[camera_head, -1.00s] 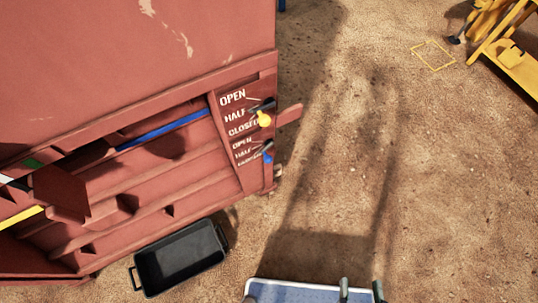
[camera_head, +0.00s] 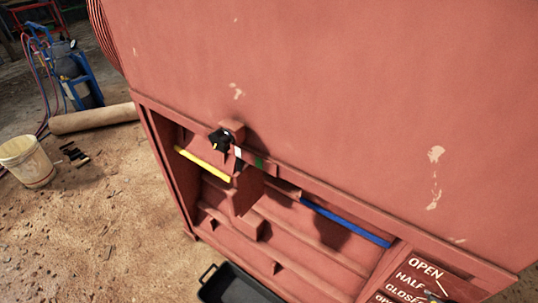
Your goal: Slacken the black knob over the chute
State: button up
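The black knob (camera_head: 219,140) sits on a red block at the upper edge of the chute opening (camera_head: 262,205) in the red crusher body. A small plate with white, black and green bands lies just right of the knob. The chute holds sloping red shelves, a yellow bar (camera_head: 203,163) at left and a blue bar (camera_head: 345,222) at right. My gripper is not in view.
A black tray (camera_head: 222,286) stands on the ground below the chute. A label panel (camera_head: 420,280) reading OPEN, HALF, CLOSED is at lower right. At left are a bucket (camera_head: 27,165), a brown roll (camera_head: 92,118) and gas cylinders on a blue cart (camera_head: 75,75).

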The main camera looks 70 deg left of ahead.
aim_at(220, 140)
jog(key=i+l+u, duration=0.2)
jog(key=i+l, duration=0.9)
jog(key=l+u, duration=0.15)
jog(key=u, duration=2.3)
